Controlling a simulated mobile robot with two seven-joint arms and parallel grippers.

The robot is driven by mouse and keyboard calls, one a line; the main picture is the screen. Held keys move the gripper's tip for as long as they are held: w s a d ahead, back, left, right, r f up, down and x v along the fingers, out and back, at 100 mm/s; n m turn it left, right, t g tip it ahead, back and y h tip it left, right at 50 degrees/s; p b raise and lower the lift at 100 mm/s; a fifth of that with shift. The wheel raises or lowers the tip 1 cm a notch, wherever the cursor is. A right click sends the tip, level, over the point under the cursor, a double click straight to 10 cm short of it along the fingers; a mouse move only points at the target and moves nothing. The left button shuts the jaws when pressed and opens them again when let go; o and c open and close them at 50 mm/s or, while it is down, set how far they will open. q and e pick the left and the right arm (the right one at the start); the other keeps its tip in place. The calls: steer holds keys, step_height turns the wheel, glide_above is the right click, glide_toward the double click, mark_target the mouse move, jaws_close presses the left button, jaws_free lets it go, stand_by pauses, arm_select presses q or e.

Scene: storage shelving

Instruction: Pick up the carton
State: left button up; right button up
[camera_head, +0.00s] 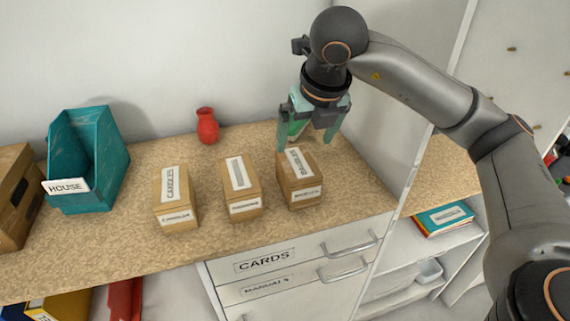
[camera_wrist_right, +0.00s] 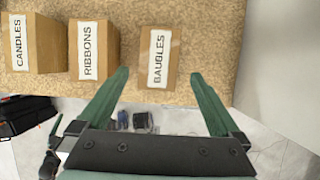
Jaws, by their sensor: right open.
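Three small brown cardboard cartons with white labels stand in a row on the speckled counter. The left one, CANDLES (camera_head: 175,197), also shows in the wrist view (camera_wrist_right: 44,45). The middle one, RIBBONS (camera_head: 240,186), also shows there (camera_wrist_right: 104,48). The right one, BAUBLES (camera_head: 300,178), is in the wrist view (camera_wrist_right: 157,57) ahead of the gap between my fingers. My right gripper (camera_head: 314,134) has teal fingers, open and empty, pointing down above and behind the BAUBLES carton in the head view. My left gripper is not in view.
A teal HOUSE file holder (camera_head: 90,160) and a brown box (camera_head: 15,195) stand at the left. A red vase (camera_head: 207,126) stands near the wall. A white upright panel (camera_head: 405,165) bounds the counter's right.

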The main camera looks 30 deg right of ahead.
mark_target(300, 162)
steer(key=x, duration=0.6)
steer(key=shift+d+f, duration=0.1)
steer(key=shift+d, duration=0.05)
steer(key=shift+a+p+x, duration=0.15)
steer(key=shift+p+x, duration=0.1)
steer(key=shift+x, duration=1.25)
steer(key=shift+a+p+x, duration=0.1)
steer(key=shift+p+x, duration=0.1)
steer(key=shift+x, duration=1.3)
steer(key=shift+f+b, duration=0.25)
steer(key=shift+b, duration=0.25)
steer(key=shift+c, duration=0.2)
steer(key=c, duration=1.2)
steer(key=shift+r, duration=0.1)
